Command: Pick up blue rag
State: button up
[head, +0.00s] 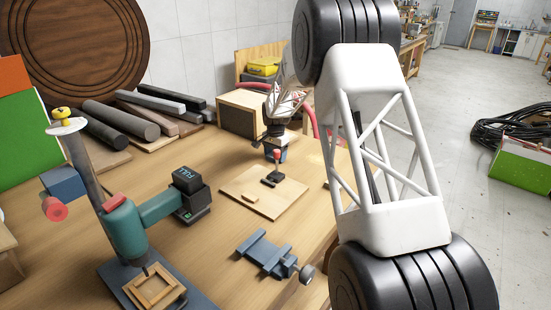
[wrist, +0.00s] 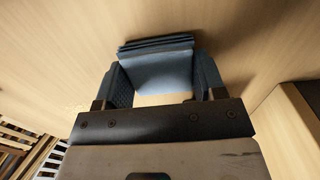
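The blue rag (wrist: 158,68) lies folded on the wooden table, with its stacked layers showing along the far edge in the wrist view. My gripper (wrist: 167,75) is over it, with its two fingers spread wide on the left and right sides of the rag. I cannot tell whether the fingers touch the cloth.
A wooden box (head: 238,112) stands left of my gripper. A blue vise (head: 265,252) and a teal press (head: 125,232) stand nearer. Dark bars (head: 120,122) lie at the back left.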

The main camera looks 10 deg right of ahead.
jog(key=shift+c, duration=1.4)
jog(key=shift+r, duration=0.1)
notch_tip(320, 180, up, 10)
jog(key=o, duration=0.4)
jog(key=shift+c, duration=0.2)
jog(key=c, duration=0.3)
jog(key=s+d+f, duration=0.1)
jog(key=s+d, duration=0.2)
jog(key=d, duration=0.8)
jog(key=s+d+f, duration=0.1)
jog(key=s+d, duration=0.2)
jog(key=d, duration=0.8)
jog(key=shift+f, duration=0.1)
